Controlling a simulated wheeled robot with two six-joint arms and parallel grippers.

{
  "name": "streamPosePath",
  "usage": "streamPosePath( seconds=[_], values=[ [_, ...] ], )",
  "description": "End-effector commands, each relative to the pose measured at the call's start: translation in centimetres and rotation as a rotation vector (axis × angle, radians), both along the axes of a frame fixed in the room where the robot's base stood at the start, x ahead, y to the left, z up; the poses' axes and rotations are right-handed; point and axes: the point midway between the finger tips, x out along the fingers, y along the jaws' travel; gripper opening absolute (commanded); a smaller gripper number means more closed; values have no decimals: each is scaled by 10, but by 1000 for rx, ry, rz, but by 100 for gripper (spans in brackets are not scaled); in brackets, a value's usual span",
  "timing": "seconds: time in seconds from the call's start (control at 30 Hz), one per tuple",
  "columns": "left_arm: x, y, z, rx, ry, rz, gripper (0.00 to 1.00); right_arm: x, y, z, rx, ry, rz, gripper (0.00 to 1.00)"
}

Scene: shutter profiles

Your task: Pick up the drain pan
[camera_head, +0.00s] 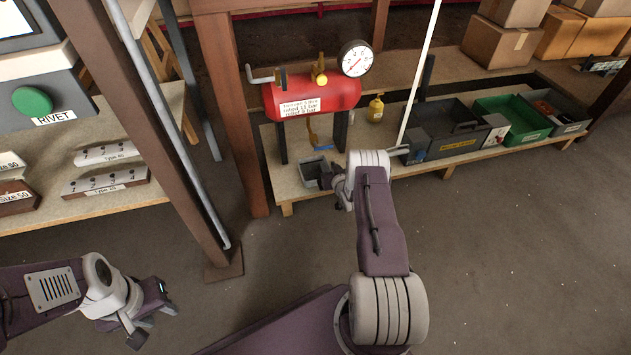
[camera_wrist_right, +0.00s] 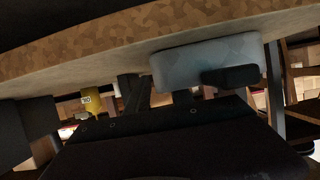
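The drain pan is a small grey open tray (camera_head: 311,171) on the low chipboard bench, below the red pressure tank (camera_head: 312,97). In the right wrist view, a pale blue-grey box (camera_wrist_right: 190,66), apparently the pan, lies against the chipboard with a dark finger in front of it. My right gripper (camera_head: 331,185) is at the pan's right side, partly hidden by its own wrist. Whether its fingers are closed on the pan wall cannot be made out. My left gripper (camera_head: 151,311) is open and empty above the floor at lower left.
The tank carries a gauge (camera_head: 356,58) and a yellow valve. A yellow bottle (camera_head: 376,107), a dark bin (camera_head: 448,130) and a green bin (camera_head: 512,119) stand further right. A brown post (camera_head: 232,100) and a slanted pole rise at left. The floor in front is clear.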

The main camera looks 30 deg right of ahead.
Motion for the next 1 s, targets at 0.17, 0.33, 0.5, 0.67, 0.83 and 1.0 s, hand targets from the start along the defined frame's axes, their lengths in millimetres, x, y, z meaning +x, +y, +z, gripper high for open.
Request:
streamPosePath(
  seconds=[0.17,0.33,0.5,0.67,0.83,1.0],
  values=[
    [0,0,1,0,0,0,36,0,0,1,0,1,0,28],
    [0,0,1,0,0,0,36,0,0,1,0,1,0,0],
    [0,0,1,0,0,0,36,0,0,1,0,1,0,0],
    [0,0,1,0,0,0,36,0,0,1,0,0,0,0],
    [0,0,1,0,0,0,36,0,0,1,0,1,0,0],
    [0,0,1,0,0,0,36,0,0,1,0,1,0,0]
  ],
)
